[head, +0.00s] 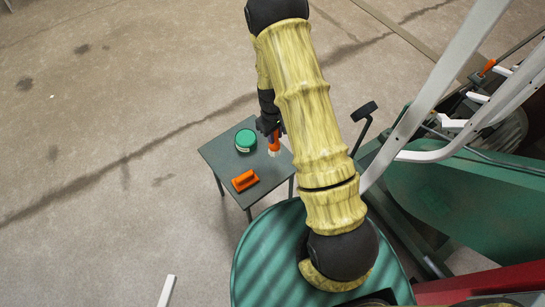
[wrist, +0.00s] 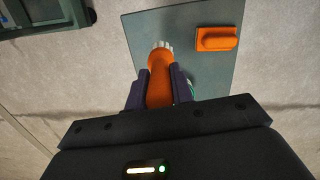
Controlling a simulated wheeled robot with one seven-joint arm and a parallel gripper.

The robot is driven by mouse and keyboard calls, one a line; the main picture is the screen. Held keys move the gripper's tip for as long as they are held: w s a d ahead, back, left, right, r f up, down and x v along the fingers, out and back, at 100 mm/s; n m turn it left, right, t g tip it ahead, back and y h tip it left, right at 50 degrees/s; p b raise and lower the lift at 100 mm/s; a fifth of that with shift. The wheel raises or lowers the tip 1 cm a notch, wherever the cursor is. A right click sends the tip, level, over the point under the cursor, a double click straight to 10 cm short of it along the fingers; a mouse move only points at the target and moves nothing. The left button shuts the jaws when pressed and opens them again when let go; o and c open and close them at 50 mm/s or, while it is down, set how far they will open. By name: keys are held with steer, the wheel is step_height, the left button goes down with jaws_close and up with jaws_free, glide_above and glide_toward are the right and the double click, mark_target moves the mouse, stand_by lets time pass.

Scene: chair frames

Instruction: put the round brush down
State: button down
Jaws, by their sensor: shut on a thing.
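The round brush (wrist: 159,72) has an orange handle and pale bristles at its far end. My gripper (wrist: 160,88) is shut on its handle, with one dark finger on each side. In the head view the brush (head: 274,145) hangs bristles-down at the right part of the small grey-green table (head: 222,161). My gripper (head: 269,122) is above it, partly hidden behind my arm. I cannot tell whether the bristles touch the tabletop.
A green round tin (head: 245,140) stands left of the brush. An orange block-like brush (head: 245,180) lies near the table's front edge; it also shows in the wrist view (wrist: 216,38). Bare tabletop lies between them. White chair frames (head: 440,90) and green machinery stand at right.

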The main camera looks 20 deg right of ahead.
mark_target(275, 145)
steer(key=shift+s, duration=0.1)
steer(key=shift+f, duration=3.15)
steer(key=shift+f, duration=1.85)
steer(key=c, duration=1.2)
jaws_free()
steer(key=shift+f, duration=0.1)
steer(key=r, duration=0.8)
steer(key=w+r, duration=0.1)
steer(key=r, duration=0.3)
steer(key=shift+a+r, duration=0.1)
steer(key=shift+a, duration=0.15)
